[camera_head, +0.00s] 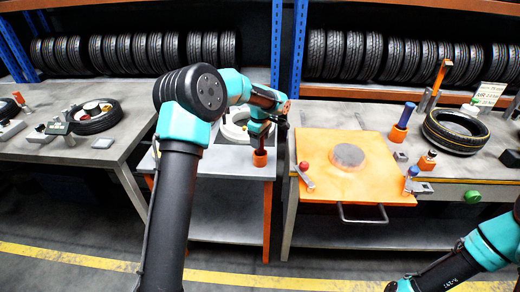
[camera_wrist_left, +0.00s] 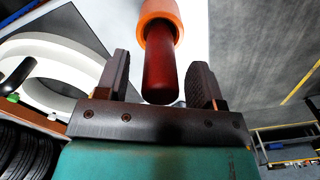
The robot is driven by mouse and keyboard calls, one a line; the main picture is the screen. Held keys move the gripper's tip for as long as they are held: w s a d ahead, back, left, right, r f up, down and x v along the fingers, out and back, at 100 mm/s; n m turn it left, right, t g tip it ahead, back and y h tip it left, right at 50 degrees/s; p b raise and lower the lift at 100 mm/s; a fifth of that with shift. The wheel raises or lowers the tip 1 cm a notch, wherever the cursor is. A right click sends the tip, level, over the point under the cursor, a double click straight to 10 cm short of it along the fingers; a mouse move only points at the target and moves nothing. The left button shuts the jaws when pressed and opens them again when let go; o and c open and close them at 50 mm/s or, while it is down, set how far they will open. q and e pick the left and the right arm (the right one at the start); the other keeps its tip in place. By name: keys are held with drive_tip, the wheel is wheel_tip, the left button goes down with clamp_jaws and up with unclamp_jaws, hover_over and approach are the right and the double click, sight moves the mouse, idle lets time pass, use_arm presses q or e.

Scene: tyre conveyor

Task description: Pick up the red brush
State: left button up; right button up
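The red brush shows in the left wrist view as a dark red handle (camera_wrist_left: 160,68) with a wider orange part (camera_wrist_left: 160,14) beyond it. In the head view its orange part (camera_head: 260,158) is at the right side of the small white table, below my left gripper (camera_head: 261,132). In the left wrist view, my left gripper (camera_wrist_left: 160,85) is open. The handle's end lies between its two fingers in the picture, with a gap on each side. The arm and gripper hide most of the handle in the head view. My right gripper is not visible; only part of that arm shows.
A white ring (camera_head: 236,130) lies behind the gripper on the small table (camera_head: 225,162). An orange board (camera_head: 335,187) with a red-knobbed part (camera_head: 305,173) is to the right.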

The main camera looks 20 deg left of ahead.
use_arm(q)
drive_tip(key=c, duration=0.9)
drive_tip(key=shift+c, duration=0.2)
wheel_tip(320, 180, up, 10)
drive_tip(key=shift+r, duration=0.1)
idle(0.4)
